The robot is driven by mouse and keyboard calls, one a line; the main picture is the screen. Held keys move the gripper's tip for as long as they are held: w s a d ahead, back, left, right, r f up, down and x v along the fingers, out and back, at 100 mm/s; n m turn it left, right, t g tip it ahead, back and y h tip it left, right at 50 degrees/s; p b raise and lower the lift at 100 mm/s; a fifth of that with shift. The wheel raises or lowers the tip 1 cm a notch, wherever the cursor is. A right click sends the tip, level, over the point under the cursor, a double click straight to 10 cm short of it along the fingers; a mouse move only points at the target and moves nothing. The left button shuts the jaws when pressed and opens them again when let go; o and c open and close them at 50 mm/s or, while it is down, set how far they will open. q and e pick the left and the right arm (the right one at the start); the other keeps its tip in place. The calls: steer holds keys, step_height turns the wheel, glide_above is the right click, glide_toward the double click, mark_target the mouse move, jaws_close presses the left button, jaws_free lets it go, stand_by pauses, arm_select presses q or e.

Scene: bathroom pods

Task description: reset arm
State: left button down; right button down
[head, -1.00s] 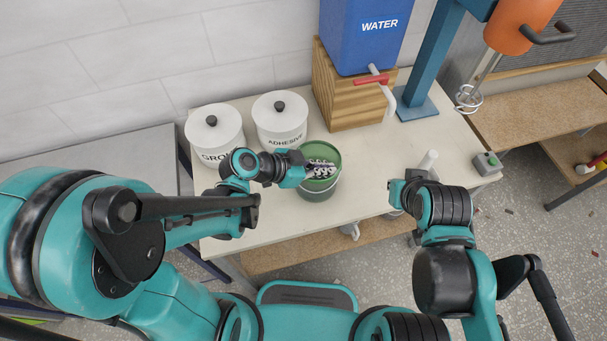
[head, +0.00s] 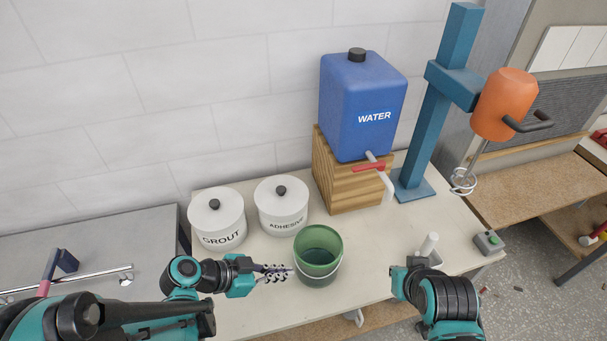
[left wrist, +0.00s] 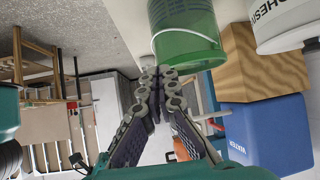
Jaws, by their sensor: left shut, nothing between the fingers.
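My left gripper (head: 278,273) is shut and empty, just left of the green bucket (head: 318,256) in the head view. In the left wrist view its closed fingers (left wrist: 158,82) point toward the bucket's side, with the bucket (left wrist: 186,32) just beyond; I cannot tell whether they touch. The bucket stands upright on the table, and its inside looks dark green, with no clear contents.
White lidded GROUT (head: 216,222) and ADHESIVE (head: 282,207) pots stand behind the bucket. A blue WATER tank (head: 362,110) sits on a wooden block (head: 347,178). An orange mixer (head: 503,103) hangs on a blue stand (head: 433,120) at right. The pale tabletop (head: 250,312) is clear in front.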

arm_select(q)
steer(key=s+a+r+n+t+y+b, duration=0.1)
steer(key=a+n+y+b, duration=0.3)
steer(key=a+n+y, duration=0.5)
steer(key=r+n, duration=0.1)
steer(key=n, duration=0.2)
steer(key=shift+s+a+t+y+b, duration=0.25)
steer(key=shift+a+t+y+b, duration=0.05)
steer(key=shift+t, duration=0.1)
